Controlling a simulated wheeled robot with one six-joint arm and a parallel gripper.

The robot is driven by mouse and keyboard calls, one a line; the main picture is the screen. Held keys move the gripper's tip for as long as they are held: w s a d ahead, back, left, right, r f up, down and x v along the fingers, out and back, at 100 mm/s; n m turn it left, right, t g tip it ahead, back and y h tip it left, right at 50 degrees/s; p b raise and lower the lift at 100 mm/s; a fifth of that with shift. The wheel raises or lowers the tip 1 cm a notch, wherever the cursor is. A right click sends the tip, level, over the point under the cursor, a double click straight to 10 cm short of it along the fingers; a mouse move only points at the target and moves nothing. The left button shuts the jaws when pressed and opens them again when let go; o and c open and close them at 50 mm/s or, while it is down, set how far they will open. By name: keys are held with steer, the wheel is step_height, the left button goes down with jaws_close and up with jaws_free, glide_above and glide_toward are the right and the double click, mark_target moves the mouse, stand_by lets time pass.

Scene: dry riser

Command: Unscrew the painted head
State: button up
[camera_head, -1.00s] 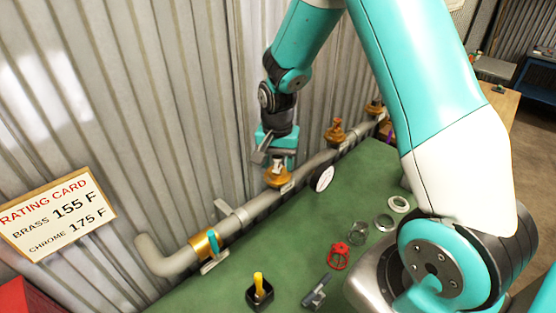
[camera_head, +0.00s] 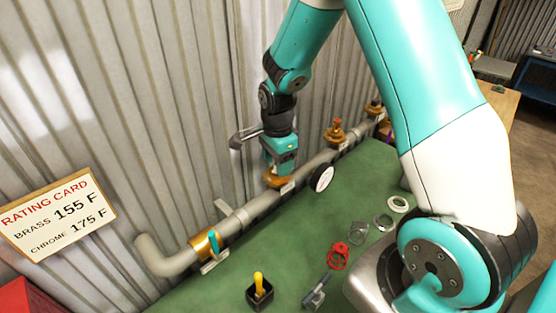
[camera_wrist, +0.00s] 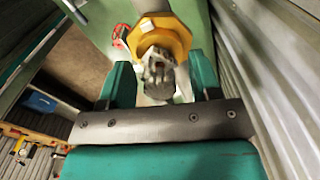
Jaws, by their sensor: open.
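The painted head (camera_wrist: 157,72) shows in the wrist view as a whitish, paint-covered fitting with a small reddish spot. It stands on a yellow brass hex base (camera_wrist: 163,38). My gripper (camera_wrist: 160,80) is open, with one teal finger on each side of the head; I cannot tell whether either finger touches it. In the head view my gripper (camera_head: 281,158) is over the near brass base (camera_head: 277,180) on the grey pipe (camera_head: 262,204), and it hides the head itself.
Two other brass heads (camera_head: 334,131) (camera_head: 375,107) stand farther along the pipe. A round white gauge (camera_head: 322,178) juts beside it. A teal-handled valve (camera_head: 213,243) is nearer. The green bench (camera_head: 290,237) holds a red guard (camera_head: 339,256), rings (camera_head: 383,222) and a brush pot (camera_head: 260,292).

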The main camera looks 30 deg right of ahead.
steer(key=m, duration=0.3)
steer(key=shift+m, duration=0.3)
steer(key=m, duration=0.4)
steer(key=c, duration=0.9)
steer(key=n, duration=0.5)
steer(key=shift+n, duration=0.3)
steer(key=shift+c, duration=0.2)
steer(key=n, duration=0.5)
steer(key=shift+n+p, duration=0.3)
steer(key=shift+p, duration=0.05)
